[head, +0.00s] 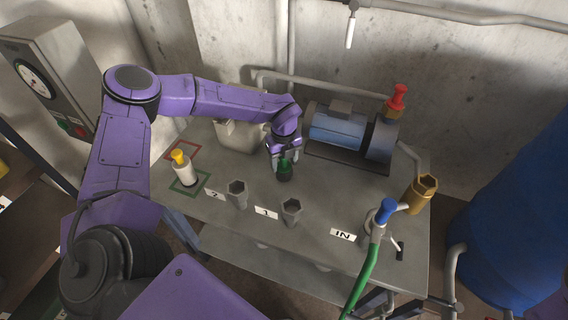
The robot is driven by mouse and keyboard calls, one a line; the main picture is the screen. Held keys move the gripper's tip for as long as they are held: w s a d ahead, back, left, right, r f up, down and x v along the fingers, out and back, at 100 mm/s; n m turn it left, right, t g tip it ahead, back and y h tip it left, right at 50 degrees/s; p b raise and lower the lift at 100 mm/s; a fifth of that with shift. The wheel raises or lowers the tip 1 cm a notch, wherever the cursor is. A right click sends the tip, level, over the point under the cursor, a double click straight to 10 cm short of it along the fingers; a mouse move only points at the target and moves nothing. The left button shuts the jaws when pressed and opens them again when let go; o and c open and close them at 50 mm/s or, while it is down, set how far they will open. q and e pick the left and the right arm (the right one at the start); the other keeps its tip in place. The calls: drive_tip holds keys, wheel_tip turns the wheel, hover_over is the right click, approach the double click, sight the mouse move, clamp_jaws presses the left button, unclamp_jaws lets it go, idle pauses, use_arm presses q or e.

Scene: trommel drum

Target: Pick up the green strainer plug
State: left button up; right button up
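The green strainer plug (285,171) stands on the grey bench top, a small green top over a darker base. My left gripper (285,160) points down from above, directly over the plug. Its two fingers are spread, one on each side of the plug's top, and a gap seems to show beside it. The wrist hides part of the plug's upper end. My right gripper is not in view.
A blue pump motor (338,124) stands close to the right of the gripper. Two grey hex cups (237,194) (291,211) stand in front. A yellow-topped white cylinder (182,168) stands left. A blue-capped green hose (366,270) and brass fitting (421,193) are at right.

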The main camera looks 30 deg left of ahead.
use_arm(q)
drive_tip(key=c, duration=0.6)
drive_tip(key=shift+r, duration=0.3)
wheel_tip(320, 180, up, 3)
drive_tip(key=shift+f+b, duration=0.2)
drive_tip(key=shift+b, duration=0.7)
drive_tip(key=s+d+r+b, duration=0.3)
drive_tip(key=s+d+r, duration=0.3)
drive_tip(key=s+r, duration=0.4)
drive_tip(key=shift+s+d, duration=0.4)
drive_tip(key=shift+s, duration=0.75)
drive_tip(key=shift+f, duration=0.1)
